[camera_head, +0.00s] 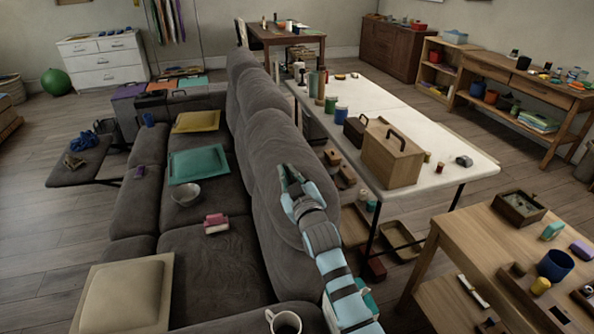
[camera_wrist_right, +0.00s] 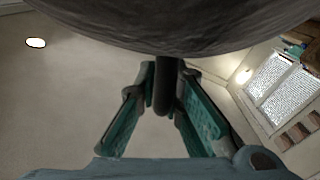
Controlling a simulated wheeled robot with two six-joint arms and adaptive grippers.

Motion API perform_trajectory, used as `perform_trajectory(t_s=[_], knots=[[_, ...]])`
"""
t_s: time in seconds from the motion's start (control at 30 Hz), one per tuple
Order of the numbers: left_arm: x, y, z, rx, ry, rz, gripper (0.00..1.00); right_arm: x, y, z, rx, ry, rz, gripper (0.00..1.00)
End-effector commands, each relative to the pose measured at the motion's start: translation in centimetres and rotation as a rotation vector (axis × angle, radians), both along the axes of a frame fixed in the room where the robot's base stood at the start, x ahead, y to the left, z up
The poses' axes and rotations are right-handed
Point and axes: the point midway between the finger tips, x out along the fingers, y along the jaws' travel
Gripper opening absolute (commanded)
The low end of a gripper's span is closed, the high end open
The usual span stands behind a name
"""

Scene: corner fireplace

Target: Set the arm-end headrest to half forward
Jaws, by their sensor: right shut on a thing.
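The grey sofa's back runs away from me in several rounded cushioned sections. The nearest one, the arm-end headrest (camera_head: 268,148), stands roughly upright in the head view; its exact tilt is hard to tell. My right gripper (camera_head: 289,173) is at the side of this section, in front of its right face. In the right wrist view, the dark grey rounded underside of the headrest (camera_wrist_right: 170,25) fills the top. A dark bar (camera_wrist_right: 164,95) hangs down from it, and my right gripper's teal fingers are shut on this bar. My left gripper is not in view.
A white table (camera_head: 400,110) with a wooden box (camera_head: 392,158) stands right of the sofa back. A wooden table (camera_head: 480,240) is at the lower right. A bowl (camera_head: 186,193), pink object (camera_head: 215,223) and cushions lie on the seats; a mug (camera_head: 284,321) is at the near end.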

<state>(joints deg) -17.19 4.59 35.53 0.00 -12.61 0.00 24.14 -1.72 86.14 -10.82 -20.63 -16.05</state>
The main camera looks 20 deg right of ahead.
Motion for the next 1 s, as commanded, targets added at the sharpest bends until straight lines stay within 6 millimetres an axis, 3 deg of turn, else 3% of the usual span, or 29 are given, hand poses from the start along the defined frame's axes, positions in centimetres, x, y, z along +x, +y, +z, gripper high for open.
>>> perform_trajectory(t_s=[0.1,0.13,0.27,0.63,0.77,1.0], knots=[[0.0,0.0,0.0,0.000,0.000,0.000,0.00,0.0,0.0,-0.1,0.000,0.000,0.000,0.00],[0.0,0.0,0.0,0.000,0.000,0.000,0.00,0.0,0.0,0.0,0.000,0.000,0.000,0.11],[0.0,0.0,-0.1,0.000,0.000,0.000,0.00,0.0,0.0,-0.1,0.000,0.000,0.000,0.30],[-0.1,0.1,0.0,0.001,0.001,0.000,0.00,-0.7,0.0,-0.3,0.001,0.003,0.000,0.30],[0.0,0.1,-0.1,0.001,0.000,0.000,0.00,-3.5,0.0,-0.4,0.003,0.008,-0.002,0.30],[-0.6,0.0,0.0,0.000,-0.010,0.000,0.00,-11.0,0.4,0.4,0.001,-0.010,-0.001,0.30]])
